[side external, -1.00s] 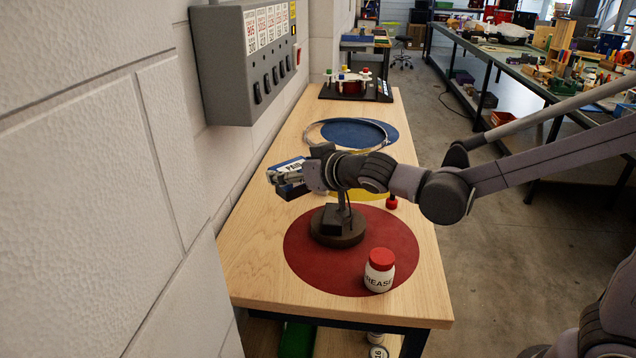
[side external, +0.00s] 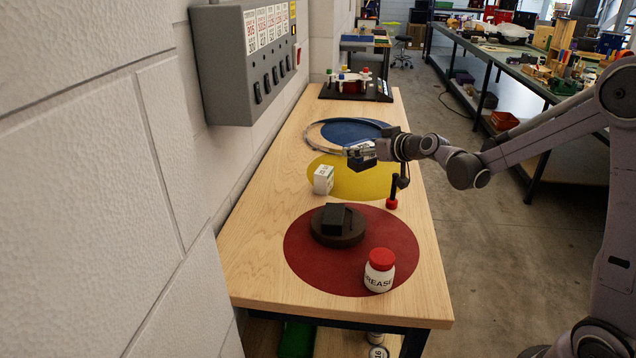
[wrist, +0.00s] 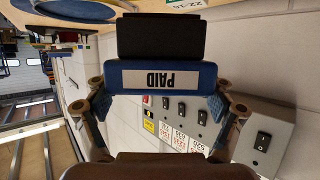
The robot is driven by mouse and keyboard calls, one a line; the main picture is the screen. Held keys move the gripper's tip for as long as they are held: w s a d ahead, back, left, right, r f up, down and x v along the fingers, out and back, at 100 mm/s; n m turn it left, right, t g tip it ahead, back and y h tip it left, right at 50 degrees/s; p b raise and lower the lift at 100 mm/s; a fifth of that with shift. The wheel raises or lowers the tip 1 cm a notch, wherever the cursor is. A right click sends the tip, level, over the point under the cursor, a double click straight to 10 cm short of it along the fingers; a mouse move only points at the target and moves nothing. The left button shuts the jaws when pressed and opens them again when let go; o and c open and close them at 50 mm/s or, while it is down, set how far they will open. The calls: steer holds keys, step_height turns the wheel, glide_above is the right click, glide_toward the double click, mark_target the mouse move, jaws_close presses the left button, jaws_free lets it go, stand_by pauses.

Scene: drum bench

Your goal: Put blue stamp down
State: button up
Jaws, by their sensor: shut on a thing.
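My gripper (side external: 366,151) is shut on the blue stamp (side external: 361,160) and holds it, seemingly raised, over the far part of the yellow disc (side external: 350,185), near the blue disc (side external: 352,131). In the wrist view the blue stamp (wrist: 118,76) sits between my two fingers, with a white label reading PAID and a black block above it. The label is upside down in that view. I cannot tell the exact gap between the stamp and the bench.
On the wooden bench (side external: 262,232), a dark round piece (side external: 338,239) with a black block and a grease jar (side external: 380,270) stand on the red disc (side external: 300,255). A white box (side external: 323,179) and a red-based black peg (side external: 392,204) flank the yellow disc.

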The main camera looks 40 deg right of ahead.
steer(key=s+d+r, duration=0.2)
steer(key=d, duration=1)
steer(key=s+d+r, duration=0.2)
steer(key=d+r, duration=0.1)
steer(key=d, duration=0.8)
steer(key=shift+n+y, duration=0.3)
steer(key=shift+y, duration=0.1)
steer(key=shift+w+a+f, duration=1.15)
steer(key=shift+w+f, duration=0.5)
steer(key=shift+f, duration=1.1)
steer(key=shift+w+a+f, duration=1.2)
steer(key=shift+w+f, duration=0.45)
steer(key=shift+f, duration=1.15)
steer(key=shift+w+a+f, duration=1.15)
steer(key=shift+w+f, duration=0.5)
steer(key=shift+f, duration=1.1)
steer(key=o, duration=1.3)
steer(key=shift+f, duration=0.1)
steer(key=shift+o, duration=0.2)
